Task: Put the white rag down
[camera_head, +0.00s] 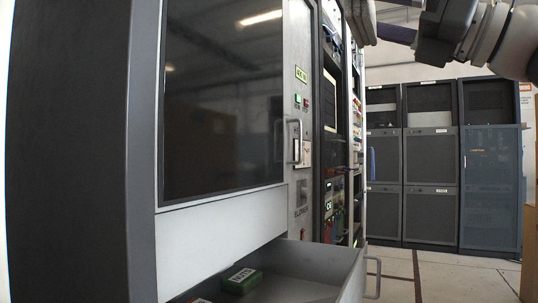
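I see no white rag in the head view. Parts of my arm cross the top right of the picture, in front of the racks. My gripper's fingers do not show, so I cannot see whether it holds anything. An open grey drawer (352,277) sticks out at the bottom, below the large dark panel of the near rack. A green box with a white label (242,281) lies inside it. The edge of another item is cut off at the bottom of the frame.
The near rack (225,232) fills the left, with a dark glass panel (222,100) and a handle (296,141). More racks with coloured modules stand behind it. Dark cabinets (430,160) line the back. Pale floor (455,278) is clear right of the drawer. A brown edge stands far right.

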